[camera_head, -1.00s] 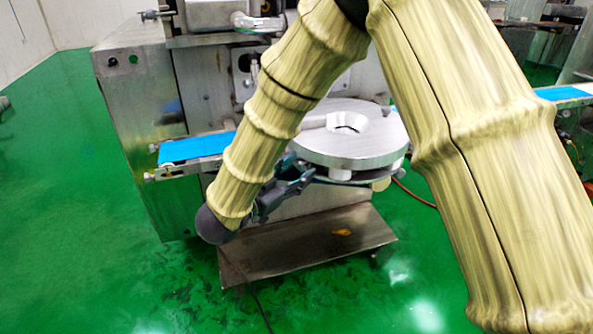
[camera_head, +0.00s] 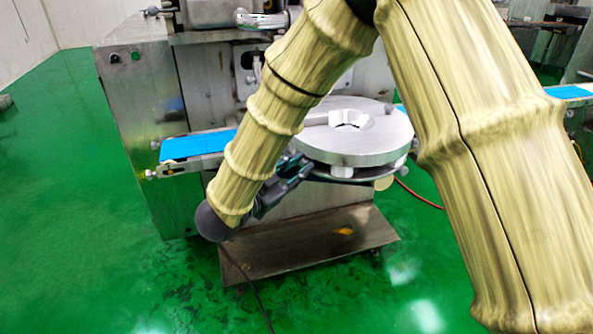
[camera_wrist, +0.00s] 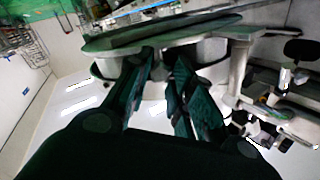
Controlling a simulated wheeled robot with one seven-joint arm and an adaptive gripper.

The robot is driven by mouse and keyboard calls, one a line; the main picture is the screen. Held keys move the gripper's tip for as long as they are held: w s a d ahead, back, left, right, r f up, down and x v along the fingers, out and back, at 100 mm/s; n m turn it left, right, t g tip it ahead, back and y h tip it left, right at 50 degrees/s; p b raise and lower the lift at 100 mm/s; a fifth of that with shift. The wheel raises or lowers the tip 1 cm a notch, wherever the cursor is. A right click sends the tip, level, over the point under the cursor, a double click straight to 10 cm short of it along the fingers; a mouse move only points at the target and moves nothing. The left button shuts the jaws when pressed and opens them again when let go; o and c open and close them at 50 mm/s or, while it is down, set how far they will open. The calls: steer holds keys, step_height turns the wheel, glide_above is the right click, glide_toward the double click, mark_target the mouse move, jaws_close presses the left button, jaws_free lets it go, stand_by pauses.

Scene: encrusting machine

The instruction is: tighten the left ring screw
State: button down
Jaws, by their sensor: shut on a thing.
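The round metal ring plate (camera_head: 372,157) stands on the front of the machine, with a raised collar (camera_head: 349,119) on its top. My gripper (camera_head: 297,165) reaches up from the lower left to the left front edge of the plate. In the wrist view my gripper (camera_wrist: 163,62) has its two dark green fingers close together just under the plate's rim (camera_wrist: 165,37). It is shut on the left ring screw, which the fingers largely hide. A white knob (camera_head: 342,171) under the plate's front edge is apart from my gripper.
A blue conveyor belt (camera_head: 198,146) sticks out left of the plate, close to my arm. A metal shelf (camera_head: 310,240) lies low beneath it. A red hose (camera_head: 418,195) runs on the right. The green floor at left is open.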

steer(key=m+b, duration=0.2)
steer(key=m, duration=0.2)
steer(key=shift+f+m+b, duration=0.1)
steer(key=shift+m+b, duration=0.2)
steer(key=shift+b, duration=0.05)
steer(key=m+b, duration=0.4)
steer(key=shift+d+f+m, duration=0.1)
steer(key=shift+m, duration=0.2)
steer(key=shift+m+b, duration=12.4)
steer(key=shift+b, duration=5.15)
steer(key=c, duration=1.2)
jaws_free()
steer(key=shift+c, duration=0.2)
